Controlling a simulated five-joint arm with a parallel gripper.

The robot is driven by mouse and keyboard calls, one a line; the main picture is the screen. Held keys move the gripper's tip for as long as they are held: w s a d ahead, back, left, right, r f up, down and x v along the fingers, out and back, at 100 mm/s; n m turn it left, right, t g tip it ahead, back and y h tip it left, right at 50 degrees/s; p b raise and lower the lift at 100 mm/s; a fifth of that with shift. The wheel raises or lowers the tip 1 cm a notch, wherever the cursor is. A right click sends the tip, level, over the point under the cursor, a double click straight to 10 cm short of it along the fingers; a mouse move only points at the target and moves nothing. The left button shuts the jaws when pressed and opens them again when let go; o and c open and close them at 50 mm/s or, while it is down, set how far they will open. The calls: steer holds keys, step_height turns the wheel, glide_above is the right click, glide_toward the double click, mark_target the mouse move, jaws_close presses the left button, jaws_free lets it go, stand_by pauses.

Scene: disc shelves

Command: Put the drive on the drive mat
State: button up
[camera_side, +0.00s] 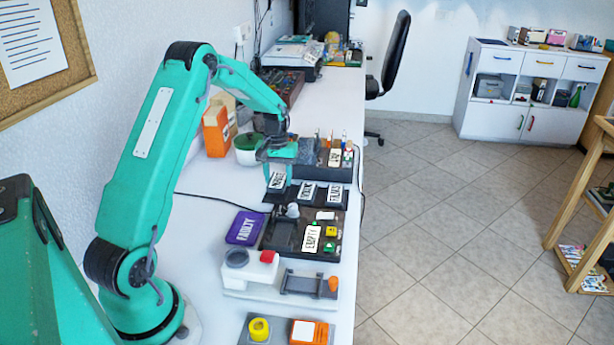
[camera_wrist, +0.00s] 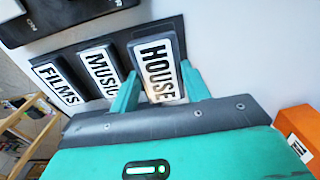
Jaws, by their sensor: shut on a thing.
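My gripper (camera_side: 278,163) is shut on a dark drive labelled HOUSE (camera_side: 277,181). In the wrist view its two green fingers grip the sides of the HOUSE drive (camera_wrist: 157,62), label facing the camera. The drive is at one end of a dark mat (camera_side: 288,208), beside the MUSIC drive (camera_wrist: 101,70) and the FILMS drive (camera_wrist: 58,83), which lie in a row there. I cannot tell whether the held drive touches the mat; its underside is hidden.
An orange box (camera_side: 215,132) and a green-and-white bowl (camera_side: 246,150) stand close to my gripper.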

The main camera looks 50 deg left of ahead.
mark_target(278, 180)
steer(key=shift+f, duration=1.35)
steer(key=shift+f, duration=0.1)
steer(key=o, duration=1.1)
step_height(278, 180, up, 12)
steer(key=shift+r, duration=0.15)
